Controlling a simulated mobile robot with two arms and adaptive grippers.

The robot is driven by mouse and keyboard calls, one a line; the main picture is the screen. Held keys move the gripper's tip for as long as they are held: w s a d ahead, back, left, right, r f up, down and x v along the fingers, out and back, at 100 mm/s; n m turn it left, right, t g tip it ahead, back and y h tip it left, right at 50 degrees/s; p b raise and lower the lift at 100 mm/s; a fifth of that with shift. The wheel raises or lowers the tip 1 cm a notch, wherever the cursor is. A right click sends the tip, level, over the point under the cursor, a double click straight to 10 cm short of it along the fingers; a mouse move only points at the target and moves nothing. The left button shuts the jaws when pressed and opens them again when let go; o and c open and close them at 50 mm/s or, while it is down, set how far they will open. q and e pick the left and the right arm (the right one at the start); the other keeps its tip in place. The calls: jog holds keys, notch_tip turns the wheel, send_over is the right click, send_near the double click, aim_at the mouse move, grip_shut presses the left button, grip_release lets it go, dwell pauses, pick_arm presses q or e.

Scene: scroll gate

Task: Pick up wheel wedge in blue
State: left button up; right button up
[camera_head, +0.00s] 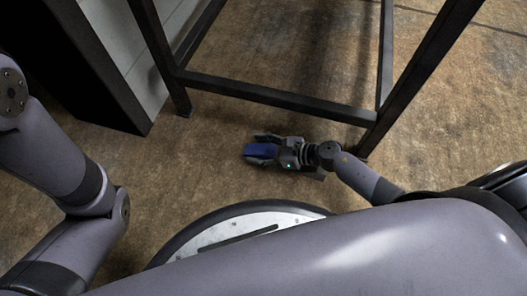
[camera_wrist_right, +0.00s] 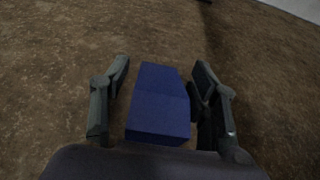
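The blue wheel wedge (camera_head: 261,151) lies on the brown floor in the head view, in front of my round base. My right gripper (camera_head: 262,150) is low at the floor, with its fingers on either side of the wedge. In the right wrist view the wedge (camera_wrist_right: 160,104) sits between the two open fingers of the right gripper (camera_wrist_right: 160,88). A gap shows on the left side; the right finger is very close to the wedge, and I cannot tell whether it touches. My left arm is at the left of the head view, but its gripper is out of view.
A dark metal frame stands just beyond the wedge, with a low crossbar (camera_head: 270,97) and legs (camera_head: 421,72) at its sides. A dark panel and pale wall (camera_head: 120,35) are at the upper left. Open floor (camera_head: 185,165) lies left of the wedge.

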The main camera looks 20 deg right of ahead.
jog(key=c, duration=1.1)
